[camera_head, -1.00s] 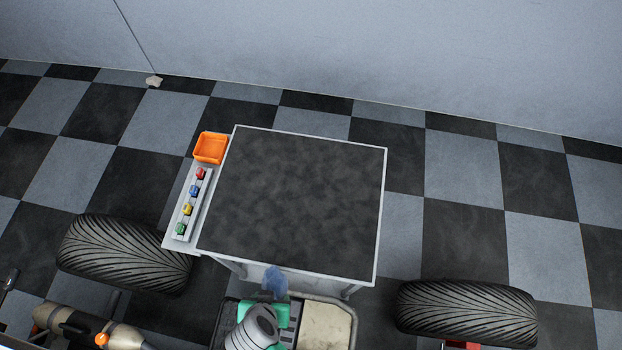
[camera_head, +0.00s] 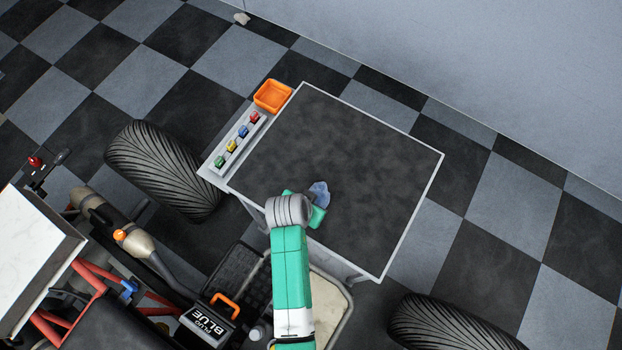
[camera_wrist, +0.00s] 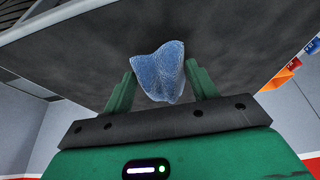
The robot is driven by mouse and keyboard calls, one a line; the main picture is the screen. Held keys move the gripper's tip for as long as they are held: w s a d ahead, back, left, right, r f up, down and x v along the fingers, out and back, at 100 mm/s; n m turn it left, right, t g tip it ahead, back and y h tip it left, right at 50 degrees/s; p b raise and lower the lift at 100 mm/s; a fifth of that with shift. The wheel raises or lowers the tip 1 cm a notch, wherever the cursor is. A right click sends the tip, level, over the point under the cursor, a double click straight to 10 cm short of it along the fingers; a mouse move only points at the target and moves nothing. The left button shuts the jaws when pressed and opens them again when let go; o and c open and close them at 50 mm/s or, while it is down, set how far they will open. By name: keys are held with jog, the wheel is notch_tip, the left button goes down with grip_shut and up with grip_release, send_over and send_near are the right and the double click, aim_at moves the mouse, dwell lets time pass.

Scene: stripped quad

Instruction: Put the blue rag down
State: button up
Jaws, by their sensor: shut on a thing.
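The blue rag (camera_head: 319,192) shows at the near left part of the dark table top (camera_head: 350,150) in the head view. My gripper (camera_head: 314,205) is shut on the rag, and the arm covers part of it. In the wrist view, the crumpled rag (camera_wrist: 159,73) sits between the two green fingers of my gripper (camera_wrist: 160,82). The dark top (camera_wrist: 215,30) fills the view behind it. I cannot tell whether the rag touches the top.
The table top is otherwise bare. An orange bin (camera_head: 272,96) and a rail of several coloured clips (camera_head: 238,139) flank its left side. Tyres (camera_head: 165,171) stand on the floor at left and lower right.

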jog(key=shift+w+d, duration=0.1)
jog(key=shift+w, duration=0.25)
jog(key=f, duration=0.2)
jog(key=f+b, duration=0.1)
jog(key=shift+w, duration=0.25)
jog(key=shift+f, duration=0.3)
jog(key=shift+s, duration=0.1)
jog(key=shift+f, duration=0.2)
jog(key=o, duration=0.9)
jog(key=shift+o, duration=0.2)
jog(key=shift+r, duration=0.15)
